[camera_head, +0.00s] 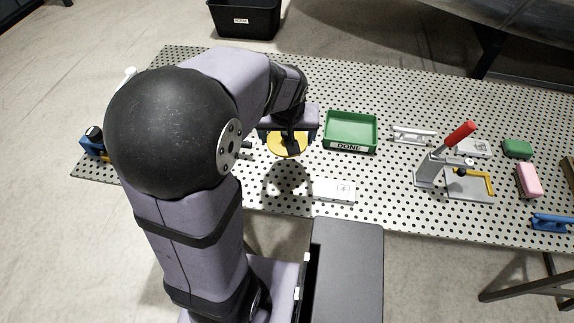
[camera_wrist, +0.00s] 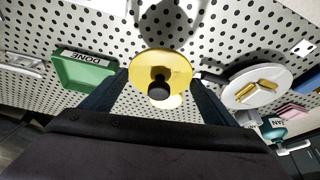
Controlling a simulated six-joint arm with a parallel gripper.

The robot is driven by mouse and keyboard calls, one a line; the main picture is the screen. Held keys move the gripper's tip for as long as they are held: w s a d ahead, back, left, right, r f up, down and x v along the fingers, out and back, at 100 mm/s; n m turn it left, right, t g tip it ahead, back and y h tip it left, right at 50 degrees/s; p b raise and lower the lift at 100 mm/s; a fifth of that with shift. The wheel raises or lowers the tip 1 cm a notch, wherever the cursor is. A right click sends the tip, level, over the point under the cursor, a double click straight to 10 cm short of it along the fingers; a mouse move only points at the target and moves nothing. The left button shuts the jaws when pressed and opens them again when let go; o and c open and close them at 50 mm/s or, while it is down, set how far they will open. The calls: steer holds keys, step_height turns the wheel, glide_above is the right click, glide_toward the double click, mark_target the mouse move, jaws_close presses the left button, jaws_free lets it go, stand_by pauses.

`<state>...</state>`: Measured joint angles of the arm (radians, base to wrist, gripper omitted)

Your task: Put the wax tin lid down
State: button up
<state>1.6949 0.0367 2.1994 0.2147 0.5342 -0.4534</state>
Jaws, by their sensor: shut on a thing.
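The wax tin lid is a yellow disc (camera_wrist: 147,66) with a black knob at its middle. In the wrist view it sits between the two dark fingers of my gripper (camera_wrist: 161,83), which is shut on it. A paler yellow patch shows just past the lid's edge; I cannot tell what it is. In the head view the yellow disc (camera_head: 287,150) shows below my gripper (camera_head: 288,138), partly hidden by it, left of the green tray. A dark shadow lies on the board near it. The lid's height above the board is hard to tell.
A green tray marked DONE (camera_head: 350,146) stands just right of my gripper. A white labelled box (camera_head: 334,191) lies in front. A red-handled clamp (camera_head: 459,138) stands further right. In the wrist view a white round dish (camera_wrist: 235,97) with yellow sticks is at right.

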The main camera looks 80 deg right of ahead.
step_height(320, 180, down, 5)
steer(key=shift+f, duration=0.2)
steer(key=shift+f+b, duration=0.85)
steer(key=shift+f, duration=1.5)
steer(key=shift+f, duration=0.15)
steer(key=o, duration=1)
steer(key=shift+r, duration=0.55)
steer(key=p+v, duration=0.1)
steer(key=v, duration=1)
steer(key=shift+s+a+r, duration=0.1)
steer(key=shift+r, duration=0.05)
